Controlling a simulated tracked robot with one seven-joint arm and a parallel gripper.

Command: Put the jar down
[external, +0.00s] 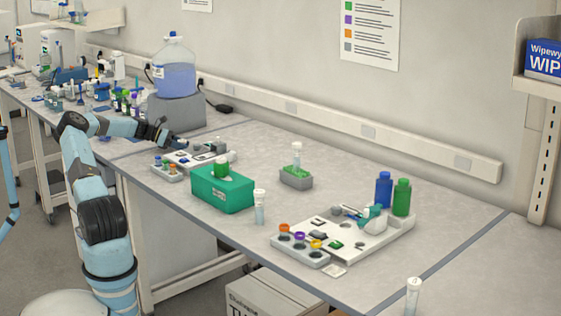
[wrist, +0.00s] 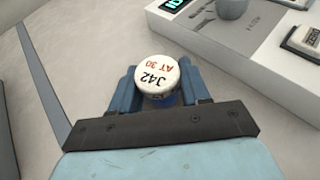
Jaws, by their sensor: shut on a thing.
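The jar (wrist: 158,75) has a white lid with "J42" in black and "AT 30" in red. In the wrist view it sits between the two blue fingers of my gripper (wrist: 160,88), which is shut on it. A little blue shows below the lid; the rest of its body is hidden. In the external view my gripper (external: 178,142) is low over the bench (external: 265,140), near the grey block. The jar cannot be made out there. I cannot tell whether its base touches the bench.
A white instrument (wrist: 245,45) with a lit display and a grey vessel stands just right of the jar. The bench left of the jar is bare. In the external view, a teal box (external: 222,190) and a vial rack (external: 167,172) stand nearby.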

